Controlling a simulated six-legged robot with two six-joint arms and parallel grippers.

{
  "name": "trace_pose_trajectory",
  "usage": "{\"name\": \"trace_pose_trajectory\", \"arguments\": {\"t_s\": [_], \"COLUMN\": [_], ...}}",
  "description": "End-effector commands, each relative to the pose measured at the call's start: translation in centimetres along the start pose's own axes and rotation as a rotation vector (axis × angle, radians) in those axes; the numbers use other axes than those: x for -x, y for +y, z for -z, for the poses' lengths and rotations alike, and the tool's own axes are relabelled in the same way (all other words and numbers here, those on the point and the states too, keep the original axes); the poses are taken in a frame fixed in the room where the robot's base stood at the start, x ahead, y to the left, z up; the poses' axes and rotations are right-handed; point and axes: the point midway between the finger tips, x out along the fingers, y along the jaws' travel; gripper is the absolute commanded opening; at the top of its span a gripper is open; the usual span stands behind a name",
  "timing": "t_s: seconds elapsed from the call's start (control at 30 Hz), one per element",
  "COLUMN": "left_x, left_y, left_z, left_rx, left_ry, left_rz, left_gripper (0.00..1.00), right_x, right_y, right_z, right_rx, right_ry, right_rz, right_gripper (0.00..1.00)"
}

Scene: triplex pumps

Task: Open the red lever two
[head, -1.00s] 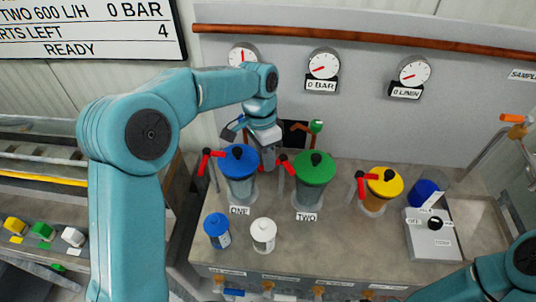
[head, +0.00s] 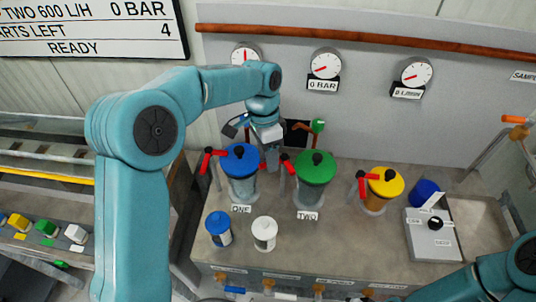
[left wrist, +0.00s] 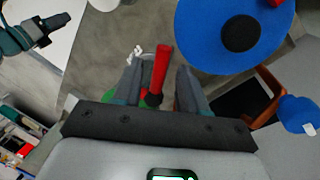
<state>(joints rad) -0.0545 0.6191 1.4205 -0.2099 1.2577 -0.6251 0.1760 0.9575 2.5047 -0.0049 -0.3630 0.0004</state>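Red lever two (head: 285,165) stands beside the green-lidded vessel labelled TWO (head: 315,168), on its left side. My left gripper (head: 272,160) is between the blue lid (head: 240,158) and the green lid, right at this lever. In the left wrist view the red lever (left wrist: 161,70) shows between the two fingers of my left gripper (left wrist: 157,85). The fingers are apart, with gaps beside the lever. The green lid is mostly hidden behind the gripper there. My right arm enters the head view at lower right, its gripper out of frame; the left wrist view shows my right gripper (left wrist: 45,32).
The blue-lidded vessel stands close on the left with its own red lever (head: 206,160). A yellow-lidded vessel (head: 384,187) with a red lever is to the right. A blue-capped jar (head: 219,230) and a white jar (head: 264,234) stand in front. Gauges hang behind; one reads 0 BAR (head: 323,87).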

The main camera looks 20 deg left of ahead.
Motion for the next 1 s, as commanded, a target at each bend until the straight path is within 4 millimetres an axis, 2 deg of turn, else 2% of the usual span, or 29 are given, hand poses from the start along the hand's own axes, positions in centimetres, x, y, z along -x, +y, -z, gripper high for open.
{"name": "trace_pose_trajectory", "arguments": {"t_s": [0.17,0.27,0.37,0.7,0.83,1.0], "left_x": [0.3,1.5,3.7,12.8,15.0,16.2], "left_y": [0.0,0.0,0.0,0.0,0.0,0.0], "left_z": [0.0,0.0,0.1,0.1,0.1,0.1], "left_rx": [0.000,0.000,-0.001,-0.001,0.000,0.000], "left_ry": [-0.001,0.001,0.003,0.002,0.001,0.000], "left_rz": [0.000,0.001,0.002,0.002,0.001,0.000], "left_gripper": [0.42,0.42,0.42,0.42,0.42,0.42], "right_x": [0.0,-0.1,-0.1,1.1,1.7,2.0], "right_y": [0.0,0.0,0.0,-0.4,-0.6,-0.7], "right_z": [0.0,0.0,0.0,0.0,0.0,0.0], "right_rx": [0.000,0.000,0.000,0.000,0.000,0.000], "right_ry": [0.000,0.000,0.000,0.000,0.000,0.000], "right_rz": [0.000,0.000,0.000,0.000,0.000,0.000], "right_gripper": [0.43,0.43,0.43,0.43,0.43,0.43]}}
